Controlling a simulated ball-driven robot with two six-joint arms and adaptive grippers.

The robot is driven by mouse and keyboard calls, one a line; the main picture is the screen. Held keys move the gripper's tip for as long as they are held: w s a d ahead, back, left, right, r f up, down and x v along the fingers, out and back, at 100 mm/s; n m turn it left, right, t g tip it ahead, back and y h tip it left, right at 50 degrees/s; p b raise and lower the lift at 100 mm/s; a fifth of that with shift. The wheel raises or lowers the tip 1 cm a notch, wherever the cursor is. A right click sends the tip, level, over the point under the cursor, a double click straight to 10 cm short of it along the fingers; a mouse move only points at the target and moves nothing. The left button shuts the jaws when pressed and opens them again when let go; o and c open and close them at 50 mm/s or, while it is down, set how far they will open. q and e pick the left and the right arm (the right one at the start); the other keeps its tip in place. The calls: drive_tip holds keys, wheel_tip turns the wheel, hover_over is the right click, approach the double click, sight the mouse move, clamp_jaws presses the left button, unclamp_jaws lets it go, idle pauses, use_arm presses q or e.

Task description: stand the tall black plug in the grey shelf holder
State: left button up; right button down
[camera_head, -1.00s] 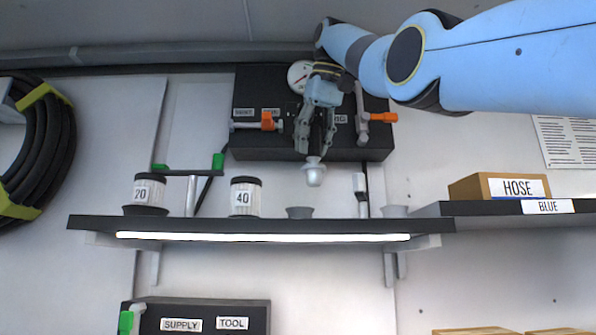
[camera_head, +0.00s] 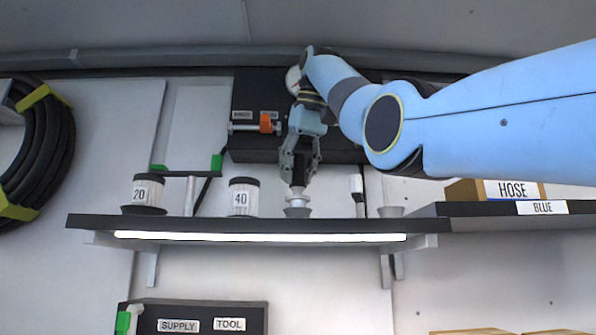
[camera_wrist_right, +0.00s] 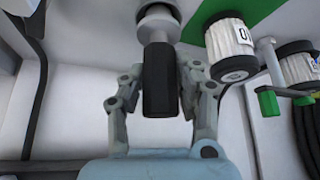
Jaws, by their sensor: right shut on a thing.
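The tall black plug (camera_head: 298,190) has a black body and a light grey lower end. My right gripper (camera_head: 299,172) is shut on its black body and holds it upright, light end down. That end meets the small grey shelf holder (camera_head: 297,212) in the head view; I cannot tell how deep it sits. In the wrist view the plug (camera_wrist_right: 160,80) stands between the fingers of my right gripper (camera_wrist_right: 162,88), and its grey neck runs to a round piece at the top. My left gripper is not in view.
Another grey holder (camera_head: 391,212) is empty at right. A HOSE box (camera_head: 466,190) stands right.

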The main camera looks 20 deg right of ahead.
drive_tip(key=shift+f, duration=0.2)
drive_tip(key=c, duration=1)
unclamp_jaws()
drive_tip(key=shift+r, duration=0.1)
drive_tip(key=shift+o, duration=0.2)
drive_tip(key=shift+r+p, duration=0.3)
drive_tip(key=shift+r, duration=0.2)
drive_tip(key=shift+b+v, duration=0.95)
drive_tip(key=shift+v, duration=0.1)
drive_tip(key=p+v, duration=0.1)
drive_tip(key=v, duration=0.8)
drive_tip(key=shift+s+r, duration=0.25)
drive_tip(key=shift+f, duration=0.1)
